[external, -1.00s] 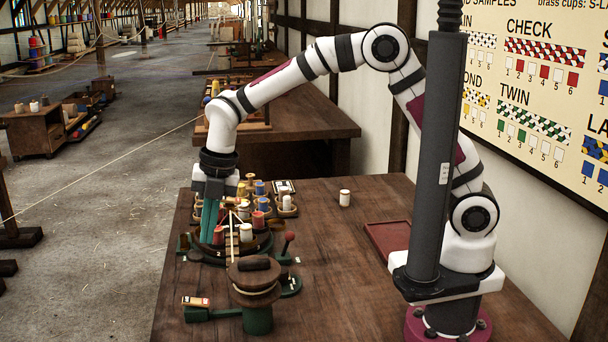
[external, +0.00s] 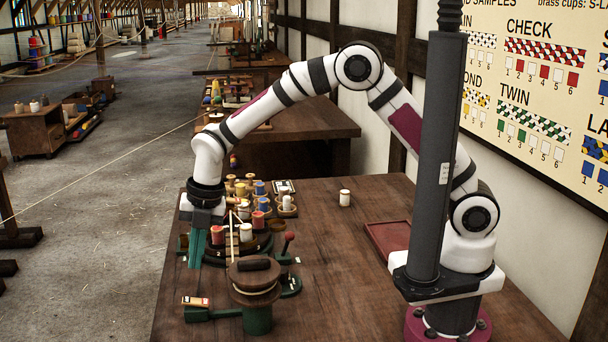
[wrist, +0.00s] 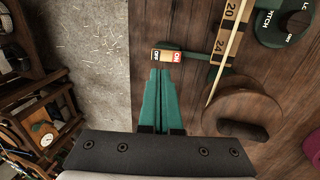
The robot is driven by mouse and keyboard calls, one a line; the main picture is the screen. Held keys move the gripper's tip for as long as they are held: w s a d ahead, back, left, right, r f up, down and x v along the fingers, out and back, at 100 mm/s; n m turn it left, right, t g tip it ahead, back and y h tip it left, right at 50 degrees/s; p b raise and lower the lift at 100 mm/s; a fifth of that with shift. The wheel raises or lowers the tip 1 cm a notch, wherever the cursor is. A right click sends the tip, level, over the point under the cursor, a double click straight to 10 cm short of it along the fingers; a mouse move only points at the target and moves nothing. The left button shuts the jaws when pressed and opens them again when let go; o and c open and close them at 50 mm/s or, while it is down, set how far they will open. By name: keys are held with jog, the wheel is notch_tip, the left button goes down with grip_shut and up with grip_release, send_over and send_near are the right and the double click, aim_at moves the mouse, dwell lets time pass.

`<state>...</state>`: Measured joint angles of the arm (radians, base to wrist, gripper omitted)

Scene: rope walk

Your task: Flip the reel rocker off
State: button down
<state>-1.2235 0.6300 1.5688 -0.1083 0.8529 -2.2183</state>
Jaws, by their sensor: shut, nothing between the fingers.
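The reel rocker (external: 195,301) is a small orange-and-white switch on a green arm beside the reel, at the table's front left. In the wrist view the rocker (wrist: 167,56) carries ON and OFF markings; I cannot tell which side is pressed down. The wooden reel (external: 255,276) stands on a green post to its right; the reel's round top also shows in the wrist view (wrist: 236,106). My gripper (external: 194,264) has green fingers, shut and empty, pointing down above the table's left edge. In the wrist view its fingertips (wrist: 167,71) appear just below the rocker, with the contact unclear.
Behind the reel stands a round carrier with several coloured spools (external: 259,203) and a red-knobbed lever (external: 288,240). A white spool (external: 345,198) and a red tray (external: 388,238) are farther right. The table's middle is clear.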

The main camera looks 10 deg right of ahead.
aim_at(198, 300)
jog(key=x, duration=0.7)
jog(key=shift+a+f, duration=0.1)
jog(key=shift+f, duration=0.25)
jog(key=shift+f, duration=0.1)
jog(key=shift+a+f, duration=0.1)
jog(key=shift+f, duration=0.05)
jog(key=shift+d, duration=0.9)
